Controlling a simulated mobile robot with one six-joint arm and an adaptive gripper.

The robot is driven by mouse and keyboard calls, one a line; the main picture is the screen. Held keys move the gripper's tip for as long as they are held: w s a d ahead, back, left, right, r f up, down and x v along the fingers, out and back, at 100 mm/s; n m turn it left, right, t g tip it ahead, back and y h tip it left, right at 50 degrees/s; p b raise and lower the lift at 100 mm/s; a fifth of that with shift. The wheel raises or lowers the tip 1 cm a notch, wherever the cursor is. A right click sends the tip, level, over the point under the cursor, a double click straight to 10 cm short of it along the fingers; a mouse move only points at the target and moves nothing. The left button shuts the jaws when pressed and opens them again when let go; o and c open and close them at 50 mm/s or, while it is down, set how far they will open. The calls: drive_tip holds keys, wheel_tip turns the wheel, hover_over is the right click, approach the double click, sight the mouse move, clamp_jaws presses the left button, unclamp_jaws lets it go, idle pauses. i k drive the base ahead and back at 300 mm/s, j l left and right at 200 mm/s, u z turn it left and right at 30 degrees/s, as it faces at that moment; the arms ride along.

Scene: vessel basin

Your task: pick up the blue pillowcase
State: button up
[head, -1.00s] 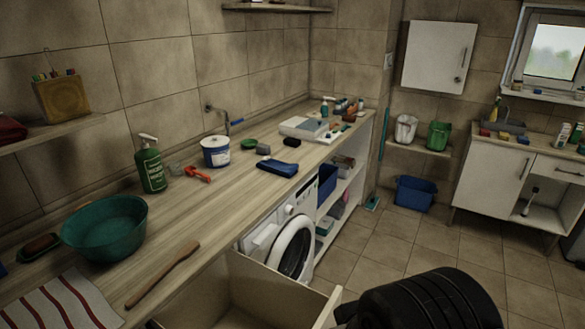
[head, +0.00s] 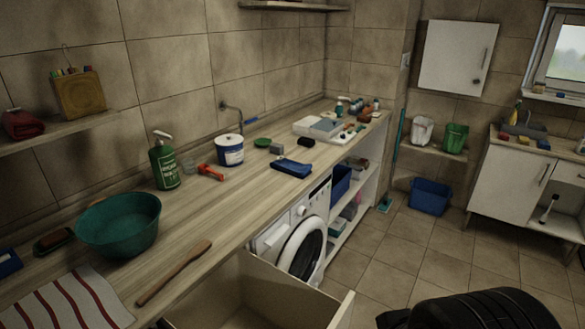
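A folded blue cloth (head: 291,169), which looks like the blue pillowcase, lies flat on the wooden counter (head: 205,205), near its front edge and above the washing machine. Nothing touches it from above. A black rounded part of my own arm fills the bottom right of the head view. My gripper's fingers do not show, and the cloth is well apart from the arm part in the picture.
A white-and-blue tub (head: 230,151), a grey block (head: 276,149) and a dark block (head: 306,142) stand near the cloth. A teal basin (head: 118,225) and wooden stick (head: 175,272) lie nearer. An open drawer (head: 262,295) juts out below the counter.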

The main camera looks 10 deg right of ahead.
sight(296, 169)
drive_tip(key=i+l+z, duration=0.35)
drive_tip(key=l, duration=0.25)
drive_tip(key=i+l+z, duration=0.35)
drive_tip(key=l, duration=0.2)
drive_tip(key=i+l+z, duration=0.35)
drive_tip(key=i+u, duration=0.8)
drive_tip(key=i+l+u, duration=0.2)
drive_tip(key=u, duration=0.2)
drive_tip(key=i+l+u, duration=0.4)
drive_tip(key=i+j+u, duration=0.2)
drive_tip(key=i, duration=0.2)
drive_tip(key=i+j+u, duration=0.2)
drive_tip(key=i, duration=0.25)
drive_tip(key=i+j+u, duration=0.15)
drive_tip(key=i, duration=0.3)
